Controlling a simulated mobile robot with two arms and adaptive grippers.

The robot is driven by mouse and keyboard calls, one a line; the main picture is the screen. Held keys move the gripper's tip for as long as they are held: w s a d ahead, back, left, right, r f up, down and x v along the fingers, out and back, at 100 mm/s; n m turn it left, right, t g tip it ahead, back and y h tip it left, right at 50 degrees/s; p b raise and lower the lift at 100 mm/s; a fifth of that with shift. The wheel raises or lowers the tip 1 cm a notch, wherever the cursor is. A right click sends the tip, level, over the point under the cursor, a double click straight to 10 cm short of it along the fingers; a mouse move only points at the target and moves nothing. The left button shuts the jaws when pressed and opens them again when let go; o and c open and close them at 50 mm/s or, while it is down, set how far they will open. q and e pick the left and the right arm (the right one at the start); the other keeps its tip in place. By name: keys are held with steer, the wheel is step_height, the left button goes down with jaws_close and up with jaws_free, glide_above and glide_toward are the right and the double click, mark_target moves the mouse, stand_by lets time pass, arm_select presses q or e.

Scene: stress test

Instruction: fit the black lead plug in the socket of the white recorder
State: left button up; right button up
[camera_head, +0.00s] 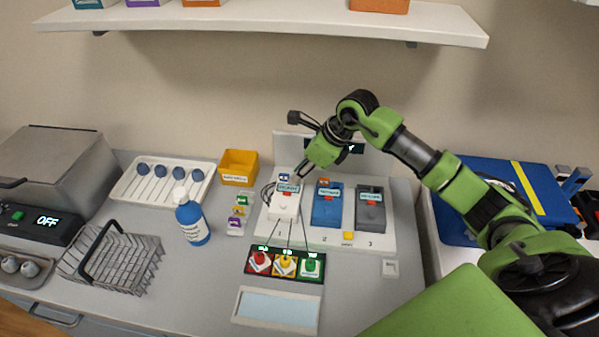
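The white recorder (285,205) stands in the leftmost bay of a white stand (334,241), with a teal label on its upper part. My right gripper (302,170) reaches in from the right and points down just above and behind the recorder's upper end. Its fingertips are small and partly merge with the stand, so I cannot tell whether they are open or hold anything. A dark cable loop (267,193) lies at the recorder's left side. The black lead plug and the recorder's socket cannot be made out. My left gripper is out of view.
A blue device (327,207) and a grey device (370,213) stand right of the recorder. Thin dark leads run down to red, yellow and green pads (284,264). A blue bottle (192,222), wire basket (112,262) and yellow bin (239,163) stand left. A shelf (270,18) hangs above.

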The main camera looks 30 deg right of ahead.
steer(key=shift+r, duration=0.2)
steer(key=shift+r+p, duration=1.1)
steer(key=shift+r, duration=0.75)
steer(key=o, duration=0.6)
steer(key=shift+c, duration=0.2)
steer(key=shift+r+p, duration=0.7)
steer(key=shift+r, duration=0.8)
